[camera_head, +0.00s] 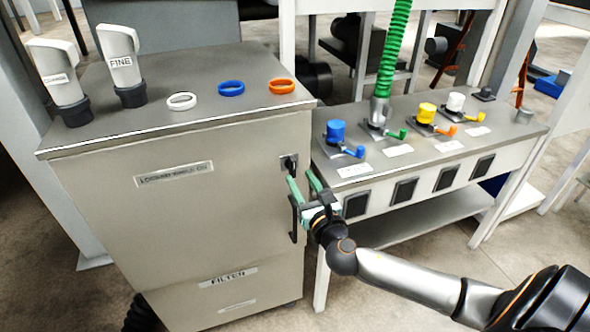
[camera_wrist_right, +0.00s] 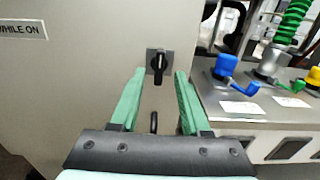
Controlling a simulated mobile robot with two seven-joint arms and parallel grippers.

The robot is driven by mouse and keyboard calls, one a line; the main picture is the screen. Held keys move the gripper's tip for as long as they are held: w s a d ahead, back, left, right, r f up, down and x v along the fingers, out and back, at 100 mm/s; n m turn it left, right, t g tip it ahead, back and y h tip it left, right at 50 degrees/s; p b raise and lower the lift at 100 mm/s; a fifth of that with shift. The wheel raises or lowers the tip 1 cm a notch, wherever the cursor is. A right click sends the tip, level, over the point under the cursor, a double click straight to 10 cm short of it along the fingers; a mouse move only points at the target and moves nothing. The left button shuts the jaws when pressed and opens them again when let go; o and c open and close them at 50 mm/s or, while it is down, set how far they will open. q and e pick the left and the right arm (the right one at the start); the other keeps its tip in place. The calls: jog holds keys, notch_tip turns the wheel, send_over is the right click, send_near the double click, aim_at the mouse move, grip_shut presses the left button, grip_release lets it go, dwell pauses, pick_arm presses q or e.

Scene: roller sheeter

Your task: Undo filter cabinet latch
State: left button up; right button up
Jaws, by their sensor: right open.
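The filter cabinet (camera_head: 180,225) is a grey box with a flat metal top. Its latch (camera_head: 289,163) is a small black turn-knob on a dark plate at the front's upper right. In the right wrist view the latch (camera_wrist_right: 158,66) appears upright, between the fingertips in the picture and beyond them. My right gripper (camera_head: 302,178) is open, with green fingers pointing at the latch; I see no contact. A black door handle (camera_head: 293,225) is below the latch, partly hidden by the gripper; its top shows in the wrist view (camera_wrist_right: 153,122). My left gripper is out of view.
On the cabinet top are white, blue and orange rings (camera_head: 231,88) and two white spouts, one marked FINE (camera_head: 121,62). A bench (camera_head: 400,170) with coloured valves and a green hose (camera_head: 394,50) stands close to the right of the cabinet and the gripper.

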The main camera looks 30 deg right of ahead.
aim_at(294, 169)
jog(key=shift+x, duration=2.35)
jog(key=shift+a, duration=0.1)
grip_shut()
